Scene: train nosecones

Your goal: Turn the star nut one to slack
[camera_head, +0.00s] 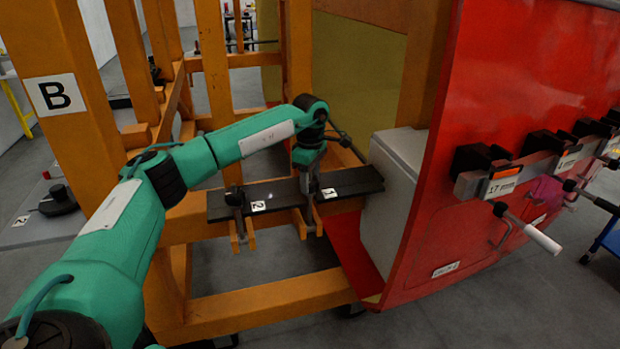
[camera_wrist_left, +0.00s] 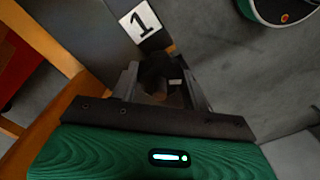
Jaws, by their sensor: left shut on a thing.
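My left gripper (camera_head: 310,180) reaches down from above onto the dark plate (camera_head: 283,189) of the orange frame, beside the label 1 (camera_head: 329,193). It is shut on star nut one, which the gripper mostly hides in the head view. In the left wrist view, star nut one (camera_wrist_left: 158,74) is a dark knob between the two fingers of my left gripper (camera_wrist_left: 163,88), with the label 1 (camera_wrist_left: 140,21) just beyond it. Which way the nut is turned cannot be told. A second star nut (camera_head: 235,196) stands left of it, by the label 2 (camera_head: 258,206). My right gripper is not in view.
The orange frame (camera_head: 262,305) surrounds the plate, with a post marked B (camera_head: 56,95) at left. A pale grey box (camera_head: 400,160) and the red nosecone (camera_head: 480,90) stand close on the right. Clamps (camera_head: 497,172) with handles stick out from the red panel.

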